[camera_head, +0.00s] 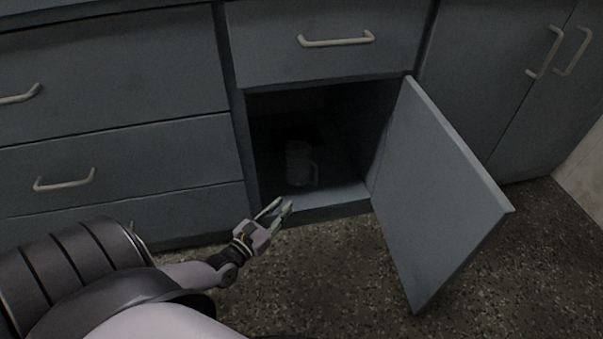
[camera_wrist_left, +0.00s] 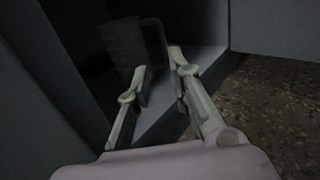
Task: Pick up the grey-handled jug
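The jug (camera_head: 299,165) stands upright on the floor of the open cabinet, with its handle toward the right. It is dim in the shadow, and I cannot make out the handle's colour. In the left wrist view the jug (camera_wrist_left: 124,45) is a dark shape beyond the fingers, and its handle lines up with the gap between the fingertips. My left gripper (camera_head: 281,207) is at the cabinet's front edge, in front of the jug and apart from it. In the left wrist view its fingers (camera_wrist_left: 159,64) are parted with nothing held. My right gripper is not in view.
The open cabinet door (camera_head: 435,190) swings out on the right of the opening. A closed drawer (camera_head: 325,40) is above it, and a stack of drawers (camera_head: 120,160) stands to the left. The speckled floor (camera_head: 330,270) in front is clear.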

